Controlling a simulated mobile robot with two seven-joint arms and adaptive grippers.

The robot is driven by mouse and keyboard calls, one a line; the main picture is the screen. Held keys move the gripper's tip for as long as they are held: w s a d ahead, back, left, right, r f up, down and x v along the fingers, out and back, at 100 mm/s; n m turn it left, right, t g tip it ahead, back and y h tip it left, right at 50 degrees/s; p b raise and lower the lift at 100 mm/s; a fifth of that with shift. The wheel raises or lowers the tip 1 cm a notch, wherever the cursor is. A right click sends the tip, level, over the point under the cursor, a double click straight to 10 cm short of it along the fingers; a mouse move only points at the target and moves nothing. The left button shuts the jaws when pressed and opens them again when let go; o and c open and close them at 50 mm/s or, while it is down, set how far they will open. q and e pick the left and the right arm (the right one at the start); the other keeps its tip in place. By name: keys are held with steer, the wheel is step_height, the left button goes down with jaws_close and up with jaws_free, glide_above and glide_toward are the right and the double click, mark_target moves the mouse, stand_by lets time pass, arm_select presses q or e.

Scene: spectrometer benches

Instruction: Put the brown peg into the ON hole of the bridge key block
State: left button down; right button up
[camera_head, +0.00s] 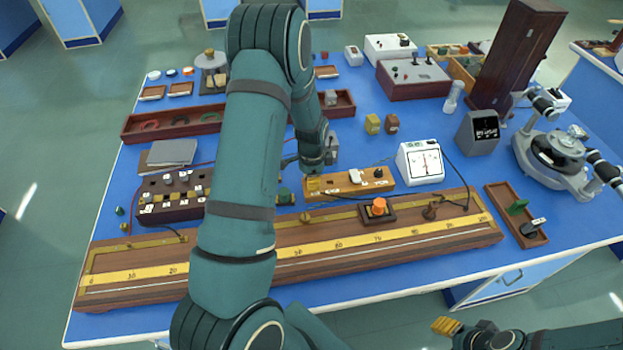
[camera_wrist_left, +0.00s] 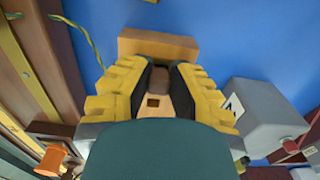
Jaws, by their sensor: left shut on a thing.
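The bridge key block (camera_head: 340,188) is a light wooden bar with small labels, behind the long scaled board in the head view. Its wood (camera_wrist_left: 158,45) also shows beyond the fingers in the left wrist view. My left gripper (camera_head: 313,184) is at the block's left end, mostly hidden by my arm in the head view. In the left wrist view its yellow fingers are shut on the brown peg (camera_wrist_left: 158,79). A dark square hole (camera_wrist_left: 153,102) shows close to the peg. I cannot tell whether the peg's lower end is in a hole. My right gripper (camera_head: 447,326) is at the lower right, off the bench.
The scaled board (camera_head: 420,228) with an orange-knobbed slider (camera_head: 378,207) runs along the bench front. A white meter (camera_head: 420,162) stands right of the block. A dark block of plugs (camera_head: 170,197) is left of my arm. A grey box (camera_wrist_left: 262,115) is close beside the fingers.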

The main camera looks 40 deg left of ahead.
arm_select(q)
steer(key=shift+f, duration=0.1)
steer(key=c, duration=0.9)
jaws_free()
step_height(320, 180, up, 12)
